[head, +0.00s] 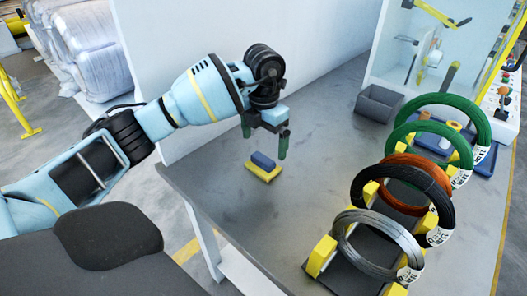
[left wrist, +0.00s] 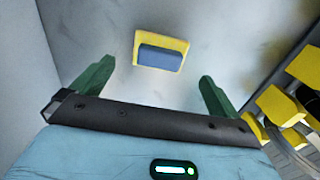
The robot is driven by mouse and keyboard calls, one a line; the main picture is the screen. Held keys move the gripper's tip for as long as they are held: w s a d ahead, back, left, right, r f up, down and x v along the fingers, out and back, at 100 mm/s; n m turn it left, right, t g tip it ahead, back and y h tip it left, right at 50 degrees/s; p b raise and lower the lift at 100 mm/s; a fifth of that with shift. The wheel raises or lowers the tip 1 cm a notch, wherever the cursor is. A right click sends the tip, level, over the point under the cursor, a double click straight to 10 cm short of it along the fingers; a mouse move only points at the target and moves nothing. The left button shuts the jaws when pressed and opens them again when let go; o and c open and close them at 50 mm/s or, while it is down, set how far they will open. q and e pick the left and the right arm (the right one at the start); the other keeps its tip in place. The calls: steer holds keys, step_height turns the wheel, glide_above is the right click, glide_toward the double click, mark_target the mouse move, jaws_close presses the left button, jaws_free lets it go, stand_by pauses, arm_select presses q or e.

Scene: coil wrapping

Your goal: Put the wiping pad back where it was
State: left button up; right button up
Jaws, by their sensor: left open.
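The wiping pad (head: 263,166) lies flat on the grey table, a yellow base with a blue block on top. In the left wrist view the pad (left wrist: 160,52) shows ahead of my gripper, between the lines of the two fingers and apart from them. My left gripper (head: 264,141) is open and empty, with green fingers pointing down above the table close to the pad. The same fingers show spread apart in the left wrist view (left wrist: 153,82). My right gripper is in neither view.
A rack with yellow supports (head: 320,257) holds several wire coils (head: 378,240) on the right of the table. A grey open bin (head: 379,103) stands at the back, near a blue tray (head: 478,160). A white wall (head: 230,35) runs behind the table. The table around the pad is clear.

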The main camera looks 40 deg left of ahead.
mark_target(264, 158)
arm_select(q)
steer(key=shift+r, duration=2.95)
